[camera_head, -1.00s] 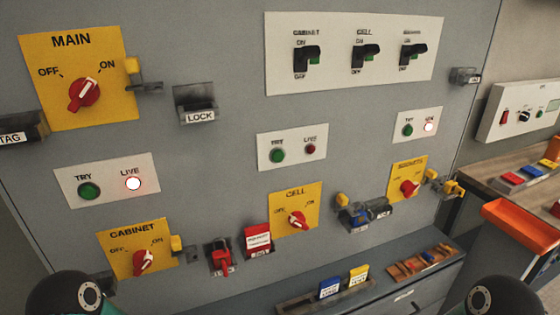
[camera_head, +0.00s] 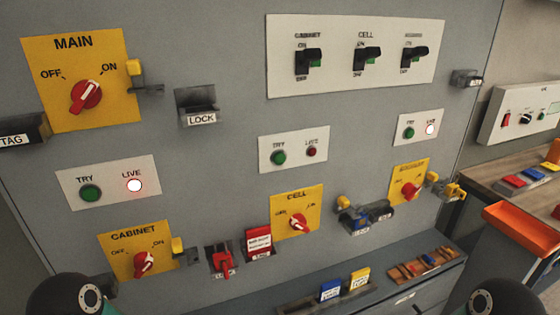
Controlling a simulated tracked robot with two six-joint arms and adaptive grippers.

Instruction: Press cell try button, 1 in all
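The green CELL try button (camera_head: 278,158) sits on a white plate (camera_head: 293,139) in the middle of the grey panel. The CELL live lamp (camera_head: 311,152) to its right is dark red, unlike the bright lamps elsewhere. Below the plate is the yellow CELL switch plate (camera_head: 297,204) with a red rotary knob (camera_head: 298,222); its exact setting is too small to tell. A red tag (camera_head: 258,240) hangs at that plate's left edge. Neither gripper is in view; only dark rounded parts of my arms show at the bottom corners. Nothing of mine touches the try button.
Other TRY buttons are at the left (camera_head: 90,192) and upper right (camera_head: 408,133), each beside a lit lamp. The MAIN switch (camera_head: 86,95), CABINET switch (camera_head: 143,262) and a padlock holder (camera_head: 365,218) stick out from the panel. A ledge (camera_head: 290,306) with tags runs below.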

